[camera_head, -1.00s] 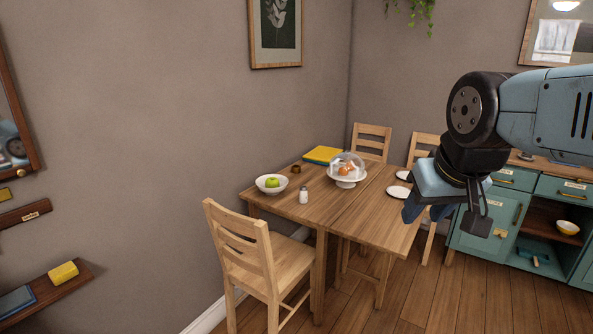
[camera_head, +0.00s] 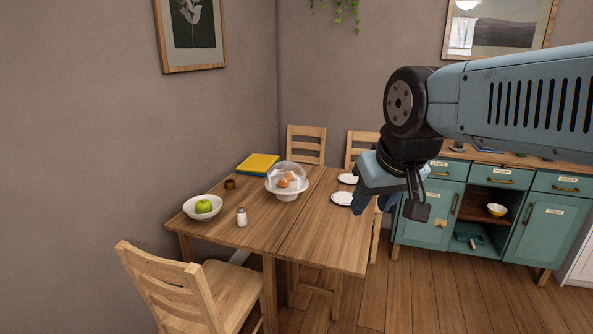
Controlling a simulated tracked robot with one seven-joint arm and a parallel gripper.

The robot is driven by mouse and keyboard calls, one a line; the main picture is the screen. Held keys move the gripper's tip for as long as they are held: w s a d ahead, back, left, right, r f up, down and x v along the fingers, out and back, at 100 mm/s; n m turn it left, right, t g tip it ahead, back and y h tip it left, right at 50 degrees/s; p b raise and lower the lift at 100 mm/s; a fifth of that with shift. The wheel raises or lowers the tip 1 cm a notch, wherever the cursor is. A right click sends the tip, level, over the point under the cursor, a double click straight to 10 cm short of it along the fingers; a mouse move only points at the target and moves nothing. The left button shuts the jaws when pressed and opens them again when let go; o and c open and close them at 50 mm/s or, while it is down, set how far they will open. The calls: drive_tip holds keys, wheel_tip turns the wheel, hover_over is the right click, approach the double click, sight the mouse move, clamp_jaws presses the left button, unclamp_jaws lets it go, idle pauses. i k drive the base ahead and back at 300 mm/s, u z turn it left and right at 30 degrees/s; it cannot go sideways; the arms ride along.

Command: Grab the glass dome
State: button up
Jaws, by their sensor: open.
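The glass dome (camera_head: 287,171) is clear and sits on a white footed stand (camera_head: 289,192) on the wooden table. Orange-brown, egg-like things show inside it. My gripper (camera_head: 388,203) hangs to the right of the dome, pointing down, in front of the table's right side as seen here. It is open with nothing seen in it, and it is apart from the dome. My arm reaches in from the right edge.
The wooden table (camera_head: 318,240) also holds a white bowl with a green apple (camera_head: 203,206), a shaker (camera_head: 241,217), a yellow book (camera_head: 259,163) and white plates (camera_head: 343,198). A chair (camera_head: 190,290) stands at the front left. A teal cabinet (camera_head: 430,225) stands at right.

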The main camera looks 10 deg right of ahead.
sight(287, 175)
drive_tip(key=z, duration=0.6)
drive_tip(key=i, duration=1.25)
drive_tip(key=u, duration=1.45)
drive_tip(key=i, duration=0.35)
drive_tip(key=u, duration=0.65)
drive_tip(key=k, duration=0.4)
